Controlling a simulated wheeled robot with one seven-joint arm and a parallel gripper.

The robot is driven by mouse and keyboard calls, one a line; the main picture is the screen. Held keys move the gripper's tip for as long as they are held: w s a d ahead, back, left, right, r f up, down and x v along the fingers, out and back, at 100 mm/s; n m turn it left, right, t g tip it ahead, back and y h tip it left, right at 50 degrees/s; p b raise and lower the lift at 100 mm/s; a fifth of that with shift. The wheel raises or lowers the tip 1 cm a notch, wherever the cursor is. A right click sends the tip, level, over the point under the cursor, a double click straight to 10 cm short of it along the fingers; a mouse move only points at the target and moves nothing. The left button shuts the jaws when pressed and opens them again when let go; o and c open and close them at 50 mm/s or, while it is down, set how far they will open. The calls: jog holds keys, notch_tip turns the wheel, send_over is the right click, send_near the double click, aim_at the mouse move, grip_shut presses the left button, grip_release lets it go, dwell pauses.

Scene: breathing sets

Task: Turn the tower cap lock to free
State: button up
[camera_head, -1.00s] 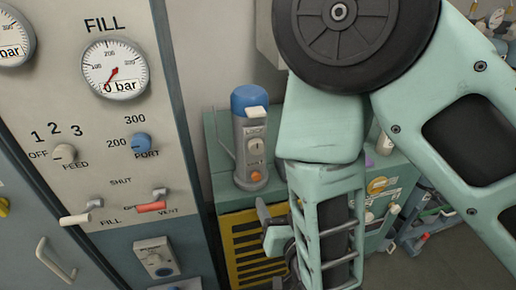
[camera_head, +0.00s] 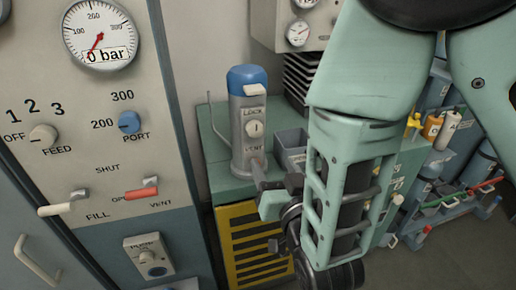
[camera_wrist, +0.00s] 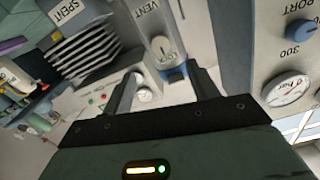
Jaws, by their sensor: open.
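The grey tower (camera_head: 249,140) stands upright on a green cabinet, with a blue cap (camera_head: 248,76) and a pale lever tab at its top. Its pale round lock knob (camera_head: 255,129) sits below the LOCK label, with VENT lettered lower down. I see no contact with the knob.
The fill panel (camera_head: 100,160) with its gauge (camera_head: 98,36) and levers stands close on the left. A grey bin (camera_head: 291,148) sits right of the tower. Dark stacked plates (camera_head: 300,80) are behind it. Bottles and cylinders stand at the far right.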

aim_at(256, 133)
jog(key=p+x, duration=0.2)
jog(key=x, duration=1)
jog(key=shift+w, duration=0.1)
jog(key=c, duration=1)
